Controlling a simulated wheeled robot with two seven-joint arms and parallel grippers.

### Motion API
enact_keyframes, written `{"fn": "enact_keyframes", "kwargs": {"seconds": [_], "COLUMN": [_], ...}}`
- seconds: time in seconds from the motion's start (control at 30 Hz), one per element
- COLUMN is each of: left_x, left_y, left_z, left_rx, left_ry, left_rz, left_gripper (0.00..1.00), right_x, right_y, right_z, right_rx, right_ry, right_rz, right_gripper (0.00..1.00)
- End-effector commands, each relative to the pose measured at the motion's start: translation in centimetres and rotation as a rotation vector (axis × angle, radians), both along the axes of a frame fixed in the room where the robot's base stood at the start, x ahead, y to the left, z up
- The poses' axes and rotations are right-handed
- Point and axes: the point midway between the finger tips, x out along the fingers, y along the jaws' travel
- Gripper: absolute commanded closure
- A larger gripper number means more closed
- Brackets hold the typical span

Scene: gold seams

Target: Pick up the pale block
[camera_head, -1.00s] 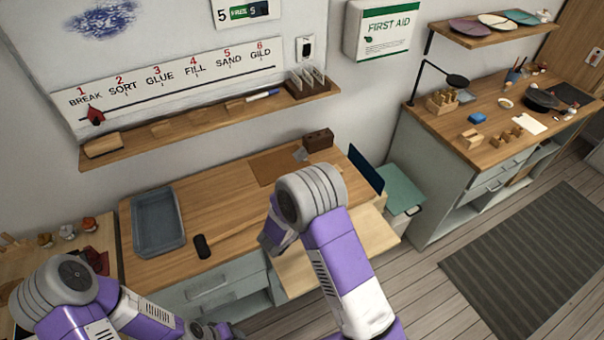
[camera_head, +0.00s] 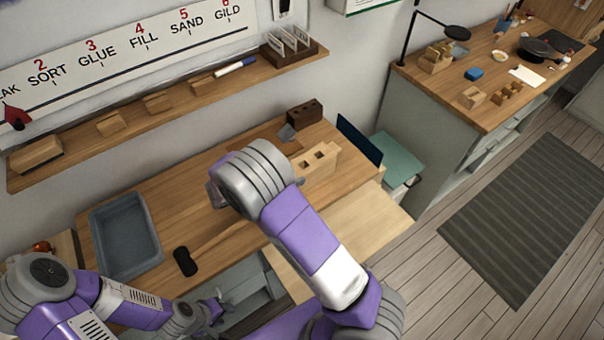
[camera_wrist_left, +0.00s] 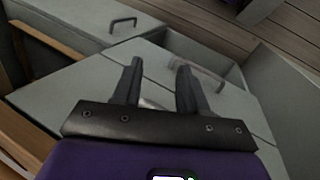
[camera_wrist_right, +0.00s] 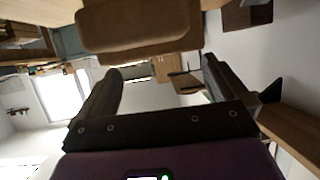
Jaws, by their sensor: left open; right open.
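A pale wooden block with two square holes (camera_head: 318,165) sits on the workbench (camera_head: 190,205), just right of my right arm's bend in the head view. My left gripper (camera_head: 213,312) is low in front of the bench; in the left wrist view its fingers (camera_wrist_left: 160,68) are apart with nothing between them. My right gripper is mostly hidden behind its arm in the head view. In the right wrist view its fingers (camera_wrist_right: 162,82) are apart and empty, with a brown, tan-topped object (camera_wrist_right: 140,30) close above; I cannot tell whether it is the block.
A grey tray (camera_head: 125,235) and a small black object (camera_head: 185,261) lie on the bench's left part. A dark brown holed block (camera_head: 305,113) stands at the back. A pale board (camera_head: 365,215) sticks out in front. A wall shelf (camera_head: 75,155) holds several wooden blocks.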

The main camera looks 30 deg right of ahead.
Motion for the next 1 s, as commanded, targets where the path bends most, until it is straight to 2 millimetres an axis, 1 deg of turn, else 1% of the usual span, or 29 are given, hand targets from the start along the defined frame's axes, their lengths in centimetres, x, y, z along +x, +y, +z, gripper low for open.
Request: {"fn": "enact_keyframes", "kwargs": {"seconds": [0.2, 0.3, 0.43, 0.63, 1.0], "left_x": [0.0, 0.0, 0.0, 0.0, 0.0], "left_y": [0.0, 0.0, 0.0, 0.0, 0.0], "left_z": [-0.7, -0.9, -0.9, -0.9, -0.9], "left_rx": [0.000, 0.000, 0.000, 0.000, 0.000], "left_ry": [0.000, 0.000, 0.000, 0.000, 0.000], "left_rz": [0.000, 0.000, 0.000, 0.000, 0.000], "left_gripper": [0.57, 0.57, 0.57, 0.57, 0.57], "right_x": [0.5, 0.7, 0.8, 0.8, 0.8], "right_y": [-2.7, -3.9, -4.5, -4.5, -4.5], "right_z": [-1.9, -2.3, -2.5, -2.5, -2.5], "right_rx": [-0.002, -0.001, 0.000, 0.001, 0.001], "right_ry": [0.002, 0.001, 0.001, 0.001, 0.000], "right_rz": [-0.001, -0.002, 0.001, 0.001, 0.001], "right_gripper": [0.00, 0.00, 0.00, 0.00, 0.57]}}
